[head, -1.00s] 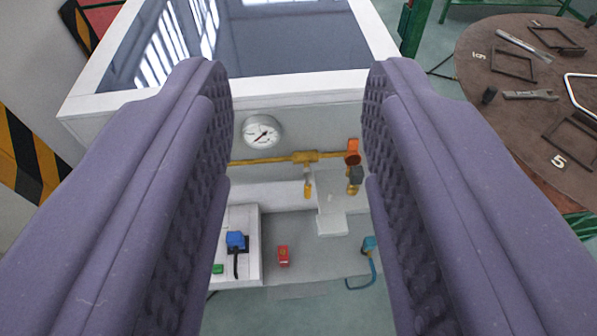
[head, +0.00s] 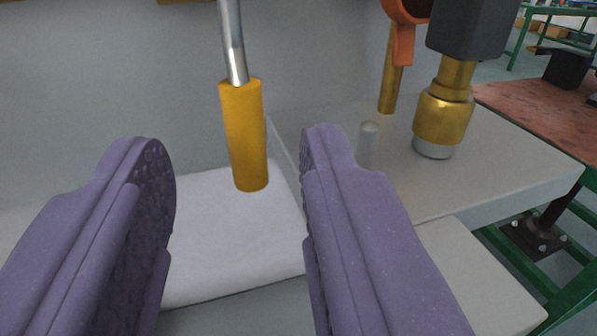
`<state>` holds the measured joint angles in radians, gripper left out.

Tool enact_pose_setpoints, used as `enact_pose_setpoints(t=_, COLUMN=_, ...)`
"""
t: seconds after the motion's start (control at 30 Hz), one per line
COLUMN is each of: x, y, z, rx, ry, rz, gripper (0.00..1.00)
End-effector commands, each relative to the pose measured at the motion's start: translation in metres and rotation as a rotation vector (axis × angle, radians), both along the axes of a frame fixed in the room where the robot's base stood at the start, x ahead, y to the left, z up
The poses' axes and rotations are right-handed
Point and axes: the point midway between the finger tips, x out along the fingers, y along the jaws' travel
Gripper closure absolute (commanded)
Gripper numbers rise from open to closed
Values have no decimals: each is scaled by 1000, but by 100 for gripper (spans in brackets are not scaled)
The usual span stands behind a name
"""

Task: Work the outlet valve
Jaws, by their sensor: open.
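A yellow handle grip (head: 246,140) on a bare metal stem (head: 232,45) hangs down in the middle of the head view; I take it for the outlet valve's lever. The valve body is out of view above. My gripper (head: 238,150) is open, with its purple ribbed fingers to the left and right of the grip in the picture. The grip shows in the gap, nearer the right finger, and seems to lie just beyond the fingertips. I see no contact.
Right of the handle are an orange part (head: 403,45), a dark grey block (head: 468,28) on a brass fitting (head: 444,110), and a short grey peg (head: 367,145). A grey shelf (head: 510,165) and white ledge (head: 225,240) lie below. A brown tabletop (head: 530,110) stands at far right.

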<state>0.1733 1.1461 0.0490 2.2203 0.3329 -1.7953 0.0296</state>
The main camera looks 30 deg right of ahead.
Motion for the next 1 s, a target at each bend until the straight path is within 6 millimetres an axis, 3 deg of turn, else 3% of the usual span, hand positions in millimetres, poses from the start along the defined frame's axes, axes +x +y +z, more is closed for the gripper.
enact_pose_setpoints(t=0.4, x=58, y=-30, z=-1, rx=0, ry=-4, rz=-1, gripper=59)
enact_pose_setpoints(t=0.73, x=65, y=-33, z=0, rx=0, ry=-2, rz=1, gripper=59)
enact_pose_setpoints(t=0.77, x=65, y=-33, z=0, rx=0, ry=-2, rz=1, gripper=61)
enact_pose_setpoints(t=0.93, x=65, y=-33, z=0, rx=0, ry=-2, rz=1, gripper=100)
enact_pose_setpoints(t=1.0, x=65, y=-33, z=0, rx=0, ry=-2, rz=1, gripper=100)
